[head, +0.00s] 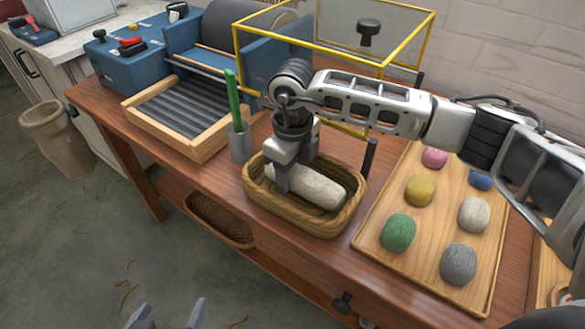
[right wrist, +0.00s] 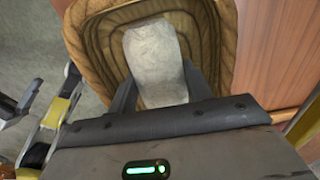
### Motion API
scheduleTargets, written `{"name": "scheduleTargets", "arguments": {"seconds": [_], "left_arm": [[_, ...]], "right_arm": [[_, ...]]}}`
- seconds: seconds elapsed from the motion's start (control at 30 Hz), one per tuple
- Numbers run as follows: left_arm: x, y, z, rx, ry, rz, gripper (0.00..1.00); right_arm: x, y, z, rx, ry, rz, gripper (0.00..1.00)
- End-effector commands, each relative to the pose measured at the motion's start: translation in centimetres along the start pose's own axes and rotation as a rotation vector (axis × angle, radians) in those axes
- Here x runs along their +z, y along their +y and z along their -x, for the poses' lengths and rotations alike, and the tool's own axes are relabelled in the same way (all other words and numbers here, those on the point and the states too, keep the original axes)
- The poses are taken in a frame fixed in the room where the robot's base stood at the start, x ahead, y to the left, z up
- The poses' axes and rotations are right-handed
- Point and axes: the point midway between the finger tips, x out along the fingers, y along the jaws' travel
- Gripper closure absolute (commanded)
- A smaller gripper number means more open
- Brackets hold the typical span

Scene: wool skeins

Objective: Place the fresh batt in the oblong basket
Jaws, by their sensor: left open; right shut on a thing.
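The fresh batt (head: 308,187), a pale grey-white roll of wool, lies inside the oblong wicker basket (head: 262,198) on the wooden table. My right gripper (head: 290,186) reaches down into the basket and is shut on the batt near its left end. In the right wrist view the batt (right wrist: 155,60) sits between the two fingers, with the basket (right wrist: 222,40) around it. I cannot tell whether the batt touches the basket floor. My left gripper (head: 168,318) is open and empty at the bottom edge of the head view, away from the table.
A wooden tray (head: 420,268) with several coloured wool skeins lies right of the basket. A blue carding machine (head: 135,70) with a yellow-framed guard (head: 376,62) and a ribbed wooden tray (head: 205,148) stand behind. A grey cup (head: 240,142) with a green tool stands close to the basket's left.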

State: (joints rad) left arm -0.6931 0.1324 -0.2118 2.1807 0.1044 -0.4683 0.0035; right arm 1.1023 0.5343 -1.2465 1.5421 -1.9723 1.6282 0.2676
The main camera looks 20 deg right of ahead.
Motion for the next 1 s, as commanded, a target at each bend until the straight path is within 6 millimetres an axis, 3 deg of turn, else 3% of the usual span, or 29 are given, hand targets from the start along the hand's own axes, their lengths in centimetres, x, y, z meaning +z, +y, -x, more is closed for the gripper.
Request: {"name": "scheduleTargets", "arguments": {"seconds": [0.37, 0.4, 0.47, 0.83, 1.0], "left_arm": [[0.5, -0.1, -0.3, 0.0, -0.003, 0.001, 0.14], [0.3, 0.0, -0.2, 0.001, -0.002, 0.001, 0.14], [0.2, 0.0, -0.2, 0.001, 0.0, 0.001, 0.14], [-0.6, 0.1, 0.1, 0.002, 0.01, 0.0, 0.14], [-0.2, 0.1, 0.0, 0.002, 0.006, 0.0, 0.14]], "right_arm": [[0.1, 0.0, -0.7, -0.001, -0.002, 0.001, 0.72], [0.1, 0.0, -0.5, -0.001, -0.002, 0.001, 0.42], [0.1, 0.0, -0.5, -0.001, -0.002, 0.0, 0.28], [0.1, 0.0, 0.1, -0.001, -0.003, 0.0, 0.28], [0.2, 0.0, 2.9, -0.003, -0.007, 0.001, 0.28]]}}
